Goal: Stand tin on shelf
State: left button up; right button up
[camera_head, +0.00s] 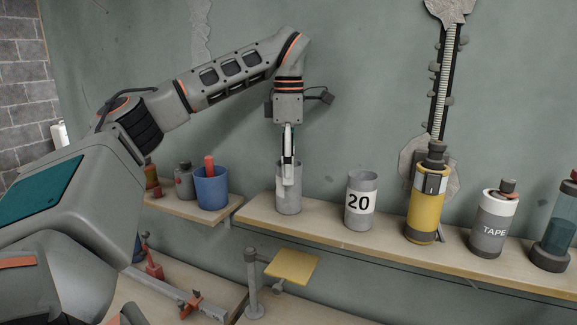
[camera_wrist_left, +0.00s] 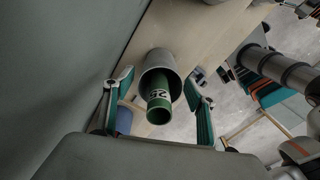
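A plain grey tin (camera_head: 289,202) stands upright on the wooden shelf (camera_head: 320,231). A second grey tin (camera_head: 360,215), with a white "20" label, stands to its right. My left gripper (camera_head: 288,178) points down at the plain tin, overlapping its upper part in the head view. In the left wrist view its fingers are spread on both sides of a grey tin (camera_wrist_left: 162,60), with gaps beside it. A green tube (camera_wrist_left: 158,105) with a number, apparently 25, shows at that tin's mouth. My right gripper is not in view.
A blue cup (camera_head: 211,190) stands on the left shelf. A yellow plate on a stand (camera_head: 292,266) is below.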

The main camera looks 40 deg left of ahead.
pick_arm(q)
notch_tip(320, 180, up, 12)
jog(key=shift+r, duration=0.15)
dwell(0.7)
dwell(0.5)
